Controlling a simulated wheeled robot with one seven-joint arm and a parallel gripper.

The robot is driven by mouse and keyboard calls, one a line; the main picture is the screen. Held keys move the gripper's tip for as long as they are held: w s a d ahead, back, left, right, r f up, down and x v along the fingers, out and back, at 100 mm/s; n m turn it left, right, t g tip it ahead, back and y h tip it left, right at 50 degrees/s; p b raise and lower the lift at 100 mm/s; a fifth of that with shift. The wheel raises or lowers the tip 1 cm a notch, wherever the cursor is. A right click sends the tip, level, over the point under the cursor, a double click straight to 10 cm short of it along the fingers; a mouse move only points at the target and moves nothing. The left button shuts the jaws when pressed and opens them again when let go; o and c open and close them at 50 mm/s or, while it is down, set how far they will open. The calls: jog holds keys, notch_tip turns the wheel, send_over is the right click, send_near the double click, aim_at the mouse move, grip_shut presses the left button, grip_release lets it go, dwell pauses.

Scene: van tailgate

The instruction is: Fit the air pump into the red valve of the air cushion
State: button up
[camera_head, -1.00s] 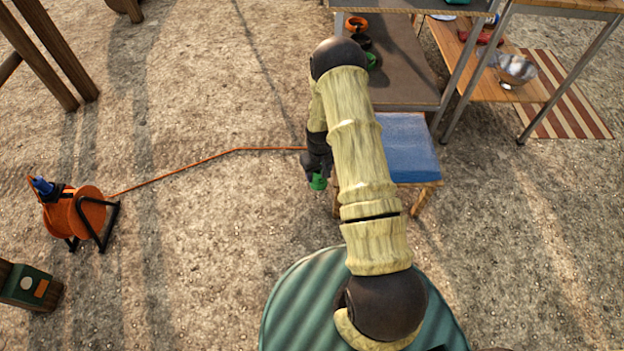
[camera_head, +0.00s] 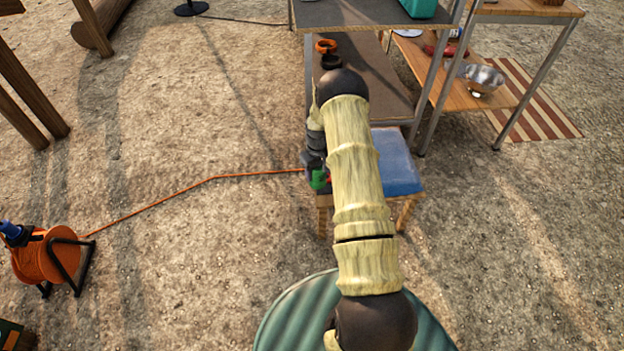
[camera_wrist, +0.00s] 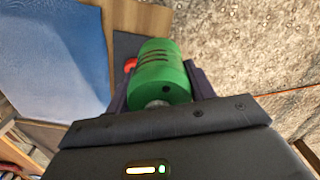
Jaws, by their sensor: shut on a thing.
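My gripper (camera_wrist: 160,88) is shut on a green cylinder with dark grooves, which I take to be the air pump (camera_wrist: 163,75). The pump also shows in the head view (camera_head: 318,179), below my dark gripper (camera_head: 315,160). The blue air cushion (camera_head: 398,168) lies on a wooden stool, partly hidden by my arm. It fills the upper left of the wrist view (camera_wrist: 55,55). A small red part, probably the valve (camera_wrist: 130,65), shows just past the pump's left side. The pump hides much of it, and I cannot tell whether they touch.
The wooden stool (camera_head: 408,213) stands beside a grey shelf unit (camera_head: 390,98) holding an orange ring (camera_head: 326,46) and a black ring (camera_head: 331,62). An orange cable (camera_head: 212,179) runs from a reel (camera_head: 38,257) toward the stool. Open gravel lies left.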

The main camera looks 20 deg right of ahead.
jog(key=w+d+b, duration=0.1)
jog(key=w+d, duration=0.1)
jog(key=d, duration=0.1)
jog(key=w+d+b, duration=0.1)
jog(key=d, duration=0.1)
jog(key=shift+w+f+b, duration=0.1)
jog(key=shift+f+b, duration=0.05)
jog(key=shift+b, duration=0.15)
jog(key=shift+w+d+r, duration=0.2)
jog(key=shift+w+d, duration=0.05)
jog(key=shift+d, duration=0.1)
jog(key=s+a+r, duration=0.3)
jog(key=s+a, duration=0.1)
jog(key=a, duration=0.3)
jog(key=s+a+r+m, duration=0.1)
jog(key=s+a+r, duration=0.3)
jog(key=a, duration=0.3)
jog(key=s+a+r, duration=0.3)
jog(key=s+a, duration=0.1)
jog(key=a, duration=0.4)
jog(key=shift+s+r, duration=0.2)
jog(key=shift+r, duration=0.1)
jog(key=shift+a, duration=0.15)
jog(key=shift+w+d, duration=0.1)
jog(key=shift+d, duration=0.1)
